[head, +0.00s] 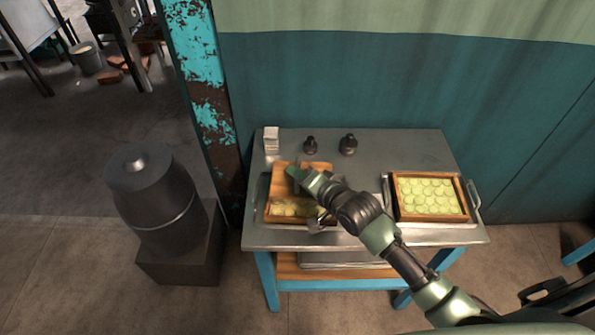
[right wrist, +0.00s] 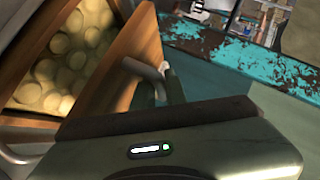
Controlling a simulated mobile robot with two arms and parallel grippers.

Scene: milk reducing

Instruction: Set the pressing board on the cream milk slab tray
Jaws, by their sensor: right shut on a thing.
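The pressing board (head: 284,186) is a flat orange-brown wooden board over the far part of the left tray. My right gripper (head: 294,173) is shut on it near its far edge. The left tray (head: 268,217) has a wooden frame, and round cream-yellow slabs (head: 288,209) show in its near part. The board hides the rest. The right wrist view shows the cream slabs (right wrist: 65,55) beside a brown wooden piece (right wrist: 142,58). I cannot tell whether the board touches the frame. My left gripper is not in view.
A second wooden-framed tray (head: 398,213) with pale green slabs stands at the table's right. A white stack (head: 271,139) and two dark weights (head: 310,145) (head: 348,145) stand at the back. A dark can (head: 155,200) stands left of the table.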

